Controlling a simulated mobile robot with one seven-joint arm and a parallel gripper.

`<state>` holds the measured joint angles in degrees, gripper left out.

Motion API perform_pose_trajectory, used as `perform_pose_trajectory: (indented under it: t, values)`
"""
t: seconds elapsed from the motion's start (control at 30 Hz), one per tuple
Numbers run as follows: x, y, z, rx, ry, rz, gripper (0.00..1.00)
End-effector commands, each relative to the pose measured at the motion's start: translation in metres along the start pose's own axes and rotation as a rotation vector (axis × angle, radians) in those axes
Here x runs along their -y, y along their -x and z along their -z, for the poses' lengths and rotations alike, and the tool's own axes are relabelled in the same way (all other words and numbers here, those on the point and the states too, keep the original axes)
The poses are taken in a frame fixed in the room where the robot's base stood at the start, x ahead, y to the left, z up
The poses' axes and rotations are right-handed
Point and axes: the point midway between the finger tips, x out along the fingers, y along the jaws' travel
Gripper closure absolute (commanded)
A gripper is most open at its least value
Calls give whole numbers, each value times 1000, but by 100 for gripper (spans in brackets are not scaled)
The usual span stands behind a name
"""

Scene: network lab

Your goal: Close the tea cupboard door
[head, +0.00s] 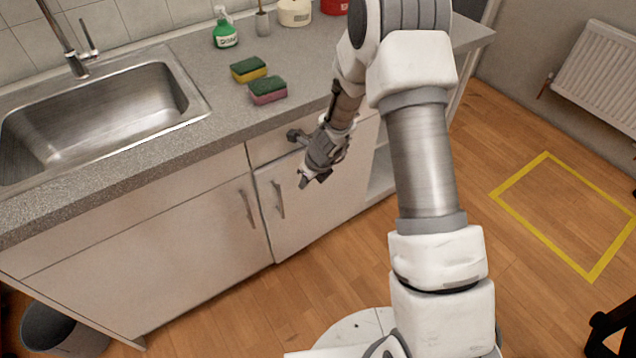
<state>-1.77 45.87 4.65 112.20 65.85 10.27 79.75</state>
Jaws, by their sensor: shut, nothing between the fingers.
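Below the counter are two white cupboard doors, and no label shows which is the tea cupboard. The right door (300,228) has a vertical bar handle (279,199) near its left edge. It looks flush or nearly flush with the front; a thin dark line runs along its left edge, and I cannot tell whether a small gap is left. The left door (170,262) looks shut, with its handle (247,208) near its right edge. My gripper (304,182) is shut and empty, in front of the right door's upper part. The wrist and forearm hide part of that door and the drawer front above it.
The grey counter (190,50) holds a steel sink (95,115), two sponges (267,90), a green spray bottle (225,30) and canisters (294,12). A bin (60,330) stands at lower left.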

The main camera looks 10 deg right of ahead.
Motion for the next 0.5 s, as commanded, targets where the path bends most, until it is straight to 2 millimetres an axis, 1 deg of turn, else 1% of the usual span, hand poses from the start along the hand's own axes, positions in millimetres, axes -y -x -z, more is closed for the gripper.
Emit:
perform_pose_trajectory:
  t: [0.03,0.17,0.5]
  values:
    - [0,0,-3,0,-4,3,100]
    - [0,-3,-6,-1,-16,7,100]
    - [0,-3,-7,0,-18,7,100]
